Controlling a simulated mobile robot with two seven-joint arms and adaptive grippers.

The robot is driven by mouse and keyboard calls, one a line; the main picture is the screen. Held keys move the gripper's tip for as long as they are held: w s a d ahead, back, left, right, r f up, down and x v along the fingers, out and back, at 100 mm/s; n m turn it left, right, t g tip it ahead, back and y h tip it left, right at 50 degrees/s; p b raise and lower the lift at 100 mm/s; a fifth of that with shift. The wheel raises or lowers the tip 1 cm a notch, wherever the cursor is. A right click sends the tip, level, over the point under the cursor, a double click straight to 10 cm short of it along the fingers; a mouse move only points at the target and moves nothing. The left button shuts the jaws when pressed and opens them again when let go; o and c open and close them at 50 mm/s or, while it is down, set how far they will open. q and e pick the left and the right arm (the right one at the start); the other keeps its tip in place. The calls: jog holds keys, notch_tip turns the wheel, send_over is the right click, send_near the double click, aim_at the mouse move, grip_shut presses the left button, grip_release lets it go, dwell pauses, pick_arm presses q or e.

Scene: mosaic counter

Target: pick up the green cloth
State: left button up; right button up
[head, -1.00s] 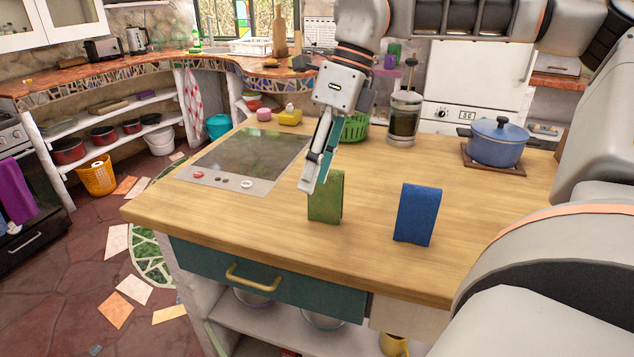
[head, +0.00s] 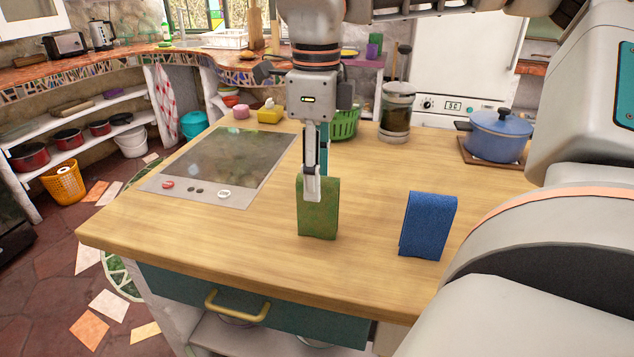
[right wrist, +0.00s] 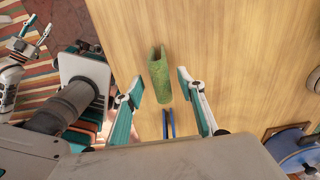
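The green cloth (head: 319,222) stands upright, folded, on the wooden counter. In the right wrist view the green cloth (right wrist: 160,80) shows as a narrow folded shape between my fingers. My right gripper (head: 313,190) points down at the cloth, one finger overlapping its front face and the other partly hidden behind. The right wrist view shows this gripper (right wrist: 160,84) open, with gaps on both sides of the cloth. My left gripper (right wrist: 37,30) shows at the left of the right wrist view, away from the counter, its fingers apart and empty.
A folded blue cloth (head: 427,226) stands to the right of the green one. A hob (head: 225,160) lies to the left. A green basket (head: 344,124), a glass press (head: 396,112) and a blue pot (head: 499,137) stand behind. The counter's front is clear.

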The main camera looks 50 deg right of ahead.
aim_at(318, 207)
jog(key=shift+d+f, duration=0.1)
jog(key=shift+f, duration=1.4)
jog(key=shift+s, duration=0.1)
grip_shut()
jog(key=shift+r, duration=0.1)
